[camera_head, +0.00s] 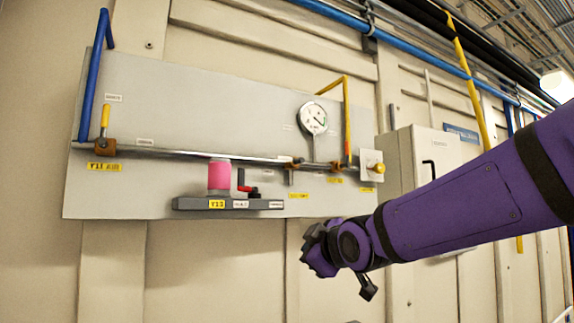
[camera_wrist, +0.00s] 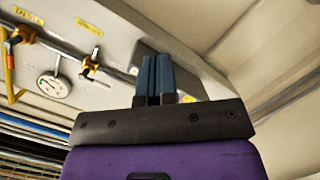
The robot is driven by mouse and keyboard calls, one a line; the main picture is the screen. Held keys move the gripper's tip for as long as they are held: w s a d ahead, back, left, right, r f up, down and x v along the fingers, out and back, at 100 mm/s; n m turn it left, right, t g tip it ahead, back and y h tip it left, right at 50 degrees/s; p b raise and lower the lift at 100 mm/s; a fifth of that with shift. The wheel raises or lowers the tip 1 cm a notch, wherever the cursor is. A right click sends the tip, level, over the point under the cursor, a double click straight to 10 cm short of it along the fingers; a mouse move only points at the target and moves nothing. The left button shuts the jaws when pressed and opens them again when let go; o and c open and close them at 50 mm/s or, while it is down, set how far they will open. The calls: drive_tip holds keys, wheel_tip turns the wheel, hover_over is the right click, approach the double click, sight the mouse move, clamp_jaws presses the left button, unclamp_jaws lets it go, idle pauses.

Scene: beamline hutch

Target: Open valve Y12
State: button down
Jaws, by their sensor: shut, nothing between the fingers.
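The wall panel (camera_head: 250,110) carries a thin metal pipe (camera_head: 200,153) with several valves. A grey ledge (camera_head: 265,204) low on the panel has a yellow tag that seems to read Y12 or Y13; I cannot tell which. A pink cylinder (camera_head: 219,177) stands on it beside a small red-handled part (camera_head: 246,188). A valve (camera_head: 104,141) with an upright yellow handle, tagged Y11, is at left. Small yellow tags near the right-hand valves are too blurred to read. My gripper (camera_head: 310,243) is below and right of the ledge, empty; its fingers are together in the wrist view (camera_wrist: 157,65).
A round gauge (camera_head: 313,118) stands above the pipe and shows in the wrist view (camera_wrist: 54,86). A blue pipe (camera_head: 95,80) rises at left, a yellow pipe (camera_head: 347,110) at right. A grey cabinet (camera_head: 430,150) is behind my arm. The wall below the panel is clear.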

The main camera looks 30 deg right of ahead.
drive_tip(key=w+d+r+n+t, duration=0.2)
drive_tip(key=r+n+t, duration=0.2)
drive_tip(key=r+n, duration=0.1)
drive_tip(key=w+d+r+n+t+y, duration=0.1)
drive_tip(key=w+r+n+t, duration=0.2)
drive_tip(key=r, duration=0.4)
drive_tip(key=shift+w+d+r+n+t, duration=0.2)
drive_tip(key=shift+d+n+t, duration=0.15)
drive_tip(key=shift+n+t, duration=0.7)
drive_tip(key=shift+w, duration=0.1)
drive_tip(key=x, duration=1.3)
drive_tip(key=shift+w+r, duration=0.3)
drive_tip(key=shift+r, duration=0.05)
drive_tip(key=shift+a+r+m+h, duration=0.15)
drive_tip(key=shift+m+h, duration=0.25)
drive_tip(key=shift+m, duration=0.25)
drive_tip(key=shift+r+m+h, duration=0.2)
drive_tip(key=shift+m+h, duration=0.2)
drive_tip(key=shift+m, duration=0.2)
wheel_tip(320, 180, up, 6)
drive_tip(key=m+g+h, duration=0.8)
drive_tip(key=m+h, duration=0.1)
drive_tip(key=m, duration=1)
hover_over(283, 157)
drive_tip(key=s+d, duration=0.2)
drive_tip(key=d, duration=0.1)
drive_tip(key=shift+r, duration=0.25)
drive_tip(key=shift+s, duration=0.1)
